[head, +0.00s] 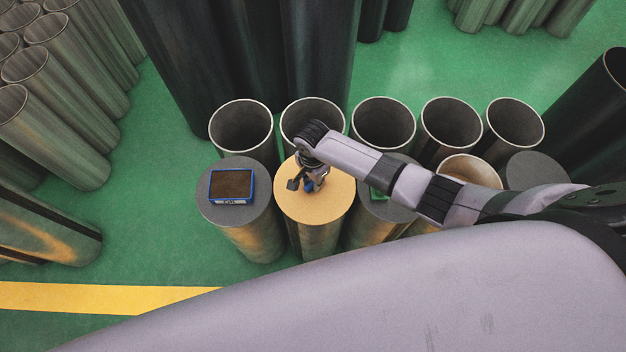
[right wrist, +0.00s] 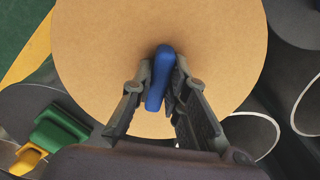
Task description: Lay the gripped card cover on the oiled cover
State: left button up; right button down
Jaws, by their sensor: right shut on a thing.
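The card cover (head: 318,212) is a round tan disc with a blue handle. My right gripper (head: 312,180) is shut on the handle, which shows between its fingers in the right wrist view (right wrist: 161,75). The disc is over the second front cylinder; whether it touches the rim I cannot tell. A grey cover (head: 213,217) tops the cylinder to the left, and another with a green handle (head: 378,195) tops the one to the right, partly behind my arm. A third grey cover (head: 537,170) is at the far right. Which one is oiled I cannot tell. My left gripper is out of view.
A blue-framed device (head: 231,185) lies on the left grey cover. Several open tubes (head: 241,125) stand in a row behind. A yellow handle (right wrist: 28,158) shows beyond the green one. Taller dark cylinders (head: 240,50) stand behind. The green floor (head: 150,225) at left is partly clear.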

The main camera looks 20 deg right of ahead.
jog(key=shift+f, duration=0.6)
jog(key=c, duration=1.5)
grip_release()
notch_tip(320, 180, up, 12)
jog(key=shift+r, duration=0.1)
